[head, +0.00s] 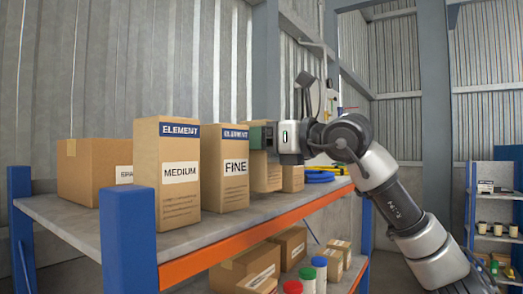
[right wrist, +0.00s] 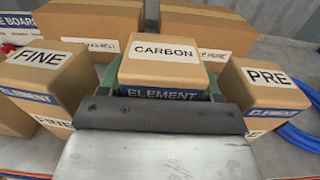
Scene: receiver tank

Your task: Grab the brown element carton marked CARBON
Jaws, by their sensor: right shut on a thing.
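The brown CARBON carton (right wrist: 158,72) is in the middle of the right wrist view, with a white CARBON label on top and a blue ELEMENT band. In the head view its side (head: 264,174) shows partly behind the FINE carton (head: 232,190). My right gripper (head: 264,136) reaches in from the right at the carton's top. Its green fingers lie along two opposite sides of the carton in the right wrist view (right wrist: 160,82), shut on it. The carton's base is partly hidden, so I cannot tell if it touches the shelf. My left gripper is not in view.
The FINE and PRE (right wrist: 264,90) cartons stand close on either side. The MEDIUM carton (head: 172,195) stands at the shelf's near end. Larger boxes (right wrist: 190,30) stand behind. A blue coil (head: 318,177) lies farther along the shelf, whose orange beam (head: 240,236) edges the front.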

